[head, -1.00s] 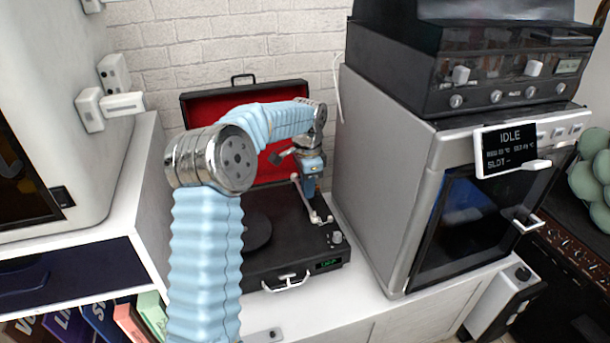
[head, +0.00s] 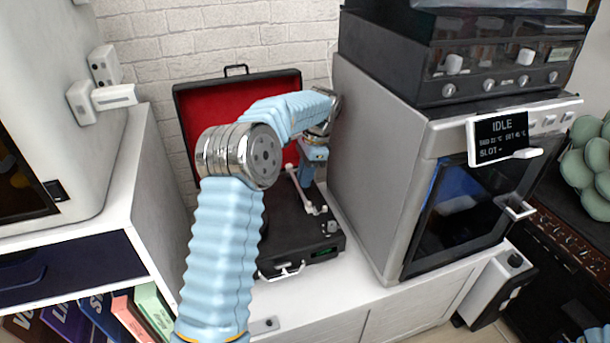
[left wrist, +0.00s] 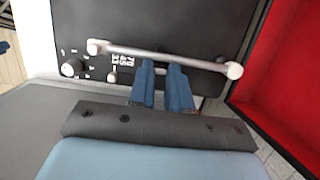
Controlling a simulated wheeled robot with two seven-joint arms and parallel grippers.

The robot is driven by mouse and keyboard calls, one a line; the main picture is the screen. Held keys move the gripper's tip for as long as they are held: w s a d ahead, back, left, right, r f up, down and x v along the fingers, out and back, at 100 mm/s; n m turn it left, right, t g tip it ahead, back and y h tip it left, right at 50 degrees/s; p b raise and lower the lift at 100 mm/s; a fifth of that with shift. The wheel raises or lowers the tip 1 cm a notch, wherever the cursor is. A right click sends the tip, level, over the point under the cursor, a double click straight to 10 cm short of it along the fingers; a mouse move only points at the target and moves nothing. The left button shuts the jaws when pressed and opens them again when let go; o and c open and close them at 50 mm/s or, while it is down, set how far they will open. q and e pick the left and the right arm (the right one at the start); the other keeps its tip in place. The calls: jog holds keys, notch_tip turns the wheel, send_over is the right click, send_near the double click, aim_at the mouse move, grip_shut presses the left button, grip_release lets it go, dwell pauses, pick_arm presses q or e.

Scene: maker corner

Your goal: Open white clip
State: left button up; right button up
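A black record player (head: 290,232) stands open with a red-lined lid (head: 200,105). Its pale tonearm (head: 303,187) runs along the right side of the deck; it crosses the left wrist view (left wrist: 165,52). A small pale piece, possibly the white clip (left wrist: 112,76), sits beside the tonearm near the knob end; its state is too small to tell. My left gripper (head: 309,174) is above the deck by the tonearm. In the left wrist view its blue fingers (left wrist: 162,68) are slightly apart, tips close to the rod, with nothing visible between them. My right gripper is out of view.
A grey machine (head: 385,175) with an "IDLE" screen (head: 498,138) stands close on the right. A white cabinet (head: 145,185) stands on the left. The white counter (head: 345,285) is clear in front of the player. A brick wall is behind.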

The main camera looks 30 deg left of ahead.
pick_arm(q)
jog(key=o, duration=0.3)
jog(key=shift+o, duration=0.2)
jog(key=v, duration=0.7)
jog(key=shift+r, duration=0.3)
jog(key=c, duration=0.3)
jog(key=shift+s+a+n+b, duration=0.15)
jog(key=shift+a+n+b, duration=0.2)
jog(key=shift+n, duration=0.15)
jog(key=shift+c, duration=0.6)
jog(key=s+r+n+t+b, duration=0.4)
jog(key=s+n+t+b, duration=0.4)
jog(key=n, duration=1)
jog(key=shift+h, duration=0.3)
jog(key=x, duration=1.3)
jog(key=shift+s+d+f+p, duration=0.2)
jog(key=shift+s+d+p, duration=0.05)
jog(key=shift+p, duration=0.15)
